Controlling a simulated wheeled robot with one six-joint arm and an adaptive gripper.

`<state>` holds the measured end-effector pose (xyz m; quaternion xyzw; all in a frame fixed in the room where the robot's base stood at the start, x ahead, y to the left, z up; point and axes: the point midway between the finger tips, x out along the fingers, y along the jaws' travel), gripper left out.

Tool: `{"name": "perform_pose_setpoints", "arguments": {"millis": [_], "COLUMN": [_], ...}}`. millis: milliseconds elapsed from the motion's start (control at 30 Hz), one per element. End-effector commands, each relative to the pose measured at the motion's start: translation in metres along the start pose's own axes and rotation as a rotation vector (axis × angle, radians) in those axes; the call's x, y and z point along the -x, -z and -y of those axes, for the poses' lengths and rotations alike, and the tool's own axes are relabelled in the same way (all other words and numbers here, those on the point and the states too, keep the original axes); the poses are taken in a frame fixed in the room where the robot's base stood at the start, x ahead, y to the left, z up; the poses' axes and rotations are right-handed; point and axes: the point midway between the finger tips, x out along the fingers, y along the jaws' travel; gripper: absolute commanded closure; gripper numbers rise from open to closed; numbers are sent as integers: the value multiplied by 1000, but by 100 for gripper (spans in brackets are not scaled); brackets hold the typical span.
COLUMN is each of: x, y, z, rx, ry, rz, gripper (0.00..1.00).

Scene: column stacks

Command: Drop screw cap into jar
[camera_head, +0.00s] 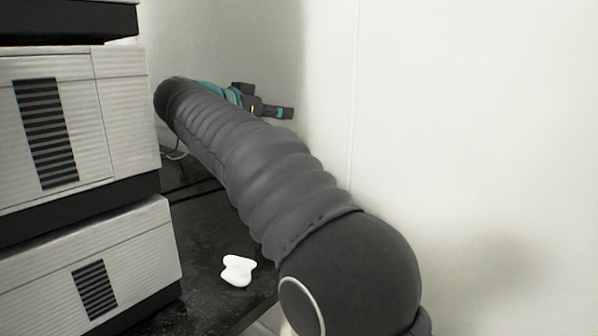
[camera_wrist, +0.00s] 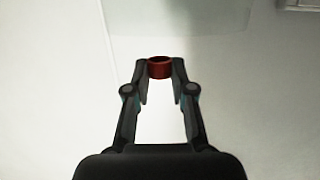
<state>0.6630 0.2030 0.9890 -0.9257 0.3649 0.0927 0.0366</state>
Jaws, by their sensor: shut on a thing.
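My gripper (camera_wrist: 160,75) is shut on a small red screw cap (camera_wrist: 160,68), held between its fingertips in the wrist view. Behind the cap in that view there is a pale wall and, at the top, a faint greyish translucent area; I cannot tell what it is. In the head view my gripper (camera_head: 284,112) shows only partly at the far end of my arm, near the wall, and the cap cannot be made out. I cannot make out a jar in either view.
Stacked grey-white instrument modules (camera_head: 122,115) stand on the left in the head view. A dark speckled bench (camera_head: 198,240) lies beside them, with a small white object (camera_head: 238,270) and dark cables. A plain pale wall (camera_head: 480,130) fills the right.

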Motion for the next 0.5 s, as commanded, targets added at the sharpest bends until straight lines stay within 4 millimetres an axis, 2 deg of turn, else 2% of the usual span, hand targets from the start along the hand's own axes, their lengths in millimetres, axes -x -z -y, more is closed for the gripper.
{"name": "perform_pose_setpoints", "arguments": {"millis": [133,200,267,500], "x": [0,0,0,0], "y": [1,1,1,1], "z": [0,0,0,0], "rx": [0,0,0,0], "ry": [0,0,0,0], "rz": [0,0,0,0], "gripper": [86,64,49,48]}}
